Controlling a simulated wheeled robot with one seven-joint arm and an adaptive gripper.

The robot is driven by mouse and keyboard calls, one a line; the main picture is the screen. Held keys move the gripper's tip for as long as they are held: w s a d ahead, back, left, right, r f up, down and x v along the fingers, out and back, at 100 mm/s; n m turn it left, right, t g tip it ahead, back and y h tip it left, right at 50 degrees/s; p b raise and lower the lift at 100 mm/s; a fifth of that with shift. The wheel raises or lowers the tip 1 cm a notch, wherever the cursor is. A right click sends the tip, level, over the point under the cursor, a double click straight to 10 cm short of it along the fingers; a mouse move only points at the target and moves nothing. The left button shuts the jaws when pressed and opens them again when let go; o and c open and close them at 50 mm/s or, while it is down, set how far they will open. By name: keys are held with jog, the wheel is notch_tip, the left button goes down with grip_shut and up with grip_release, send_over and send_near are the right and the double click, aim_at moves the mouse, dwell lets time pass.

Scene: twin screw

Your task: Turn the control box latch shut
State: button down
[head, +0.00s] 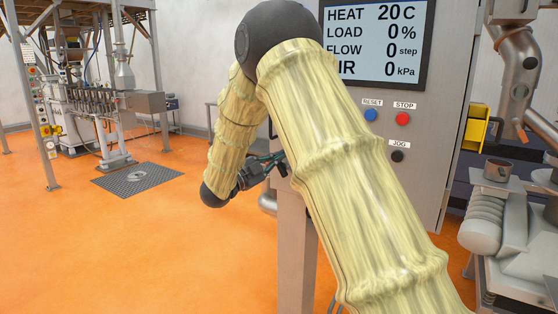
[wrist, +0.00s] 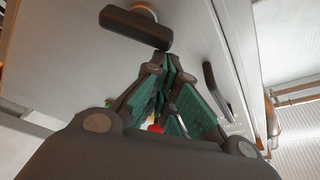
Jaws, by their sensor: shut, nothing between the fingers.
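The control box (head: 420,165) is a grey cabinet with a display, partly hidden by my arm. In the wrist view its grey face (wrist: 60,50) fills the upper left. A black bar-shaped knob (wrist: 137,27) on a round boss stands out from that face and looks like the latch. It lies crosswise in the picture, tilted slightly down to the right. My gripper (wrist: 174,62) has green-padded fingers, shut and empty, with tips just right of and below the knob, apparently apart from it. In the head view my gripper (head: 275,160) is beside the box's left edge.
A second black handle (wrist: 217,92) is on the box right of my fingers. The display (head: 375,42) and red stop button (head: 403,118) are on the front. A yellow box (head: 475,128) and machinery stand right. Orange floor (head: 110,235) is open at left.

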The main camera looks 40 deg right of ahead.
jog(key=w+n+t, duration=0.1)
jog(key=n, duration=0.3)
jog(key=w+a+f+n+t, duration=0.1)
jog(key=n+t, duration=0.1)
jog(key=n, duration=0.2)
jog(key=w+n+t, duration=0.1)
jog(key=n+t, duration=0.1)
jog(key=n, duration=0.2)
jog(key=shift+w+a+f+p, duration=0.15)
jog(key=shift+f+p, duration=0.1)
jog(key=shift+p, duration=0.1)
jog(key=shift+w, duration=0.1)
notch_tip(320, 180, up, 4)
jog(key=p, duration=0.2)
jog(key=b+v, duration=0.3)
jog(key=v, duration=0.7)
jog(key=shift+f, duration=0.2)
jog(key=shift+f, duration=0.1)
